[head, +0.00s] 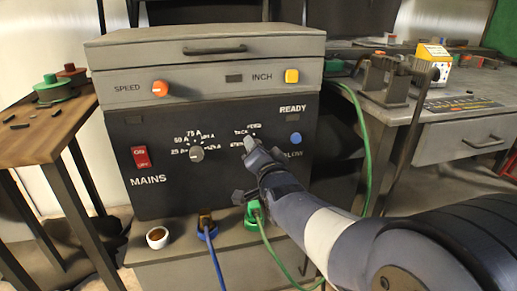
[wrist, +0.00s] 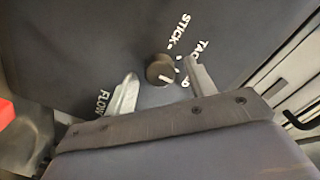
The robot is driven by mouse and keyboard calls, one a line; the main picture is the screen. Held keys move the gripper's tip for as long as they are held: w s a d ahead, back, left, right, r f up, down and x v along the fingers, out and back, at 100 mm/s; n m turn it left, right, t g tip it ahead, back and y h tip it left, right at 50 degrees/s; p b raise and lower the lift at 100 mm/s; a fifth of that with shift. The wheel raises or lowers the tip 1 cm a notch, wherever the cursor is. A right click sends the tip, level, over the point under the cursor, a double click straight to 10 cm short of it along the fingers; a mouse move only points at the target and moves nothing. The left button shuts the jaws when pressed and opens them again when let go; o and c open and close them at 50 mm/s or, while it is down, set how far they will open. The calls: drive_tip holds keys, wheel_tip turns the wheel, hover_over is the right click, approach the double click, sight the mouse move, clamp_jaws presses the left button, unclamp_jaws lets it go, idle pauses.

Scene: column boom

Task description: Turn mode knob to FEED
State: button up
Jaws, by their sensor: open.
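The mode knob (wrist: 158,68) is a small dark round knob on the dark front panel in the wrist view. A white mark shows on its lower right side. STICK and a partly covered TAC... label stand above and right of it. The FEED label (head: 254,126) seems to sit above the gripper, small and blurred.
The welder box (head: 158,192) also has a grey dial (head: 197,153), a red MAINS switch (head: 141,157), a blue button (head: 295,138), an orange SPEED knob (head: 160,88) and a yellow INCH button (head: 291,76). Green (head: 360,130) and blue cables (head: 214,250) hang nearby.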

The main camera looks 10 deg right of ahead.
drive_tip(key=s+p, duration=0.2)
drive_tip(key=s, duration=0.8)
drive_tip(key=shift+r, duration=0.25)
drive_tip(key=shift+w, duration=0.1)
drive_tip(key=w+b, duration=0.2)
drive_tip(key=w, duration=0.8)
drive_tip(key=shift+w+f, duration=0.2)
drive_tip(key=shift+w, duration=0.1)
